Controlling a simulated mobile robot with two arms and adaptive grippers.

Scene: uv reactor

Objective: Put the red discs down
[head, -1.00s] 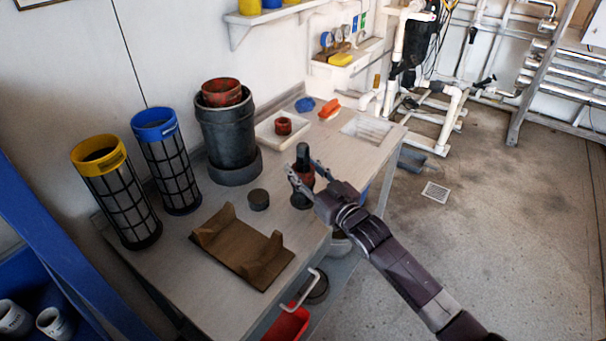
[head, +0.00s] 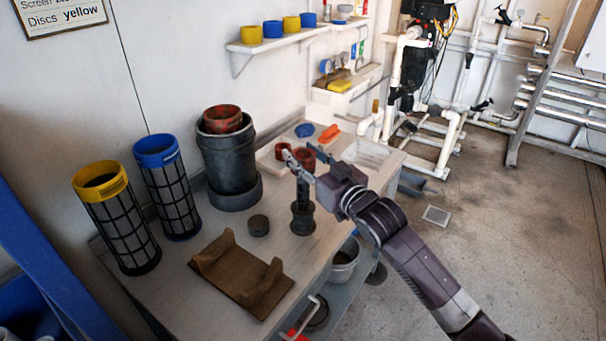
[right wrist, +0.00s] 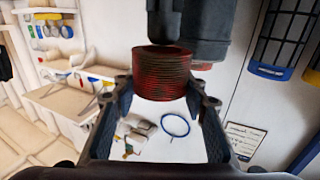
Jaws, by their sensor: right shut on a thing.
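My right gripper (head: 298,162) is shut on a stack of red discs (head: 306,153), which also fills the space between the fingers in the right wrist view (right wrist: 162,74). The stack is at the top of a dark upright post on a round base (head: 302,212) on the bench. I cannot tell whether it is still around the post's tip or just clear of it. A second red piece (head: 282,149) sits in a white tray (head: 266,158) behind it. My left gripper is not in view.
On the bench (head: 180,285) stand a grey vessel (head: 230,165), a yellow-rimmed cage (head: 120,225), a blue-rimmed cage (head: 168,190), a dark puck (head: 258,225) and a brown cradle (head: 240,275). Free bench shows around the post.

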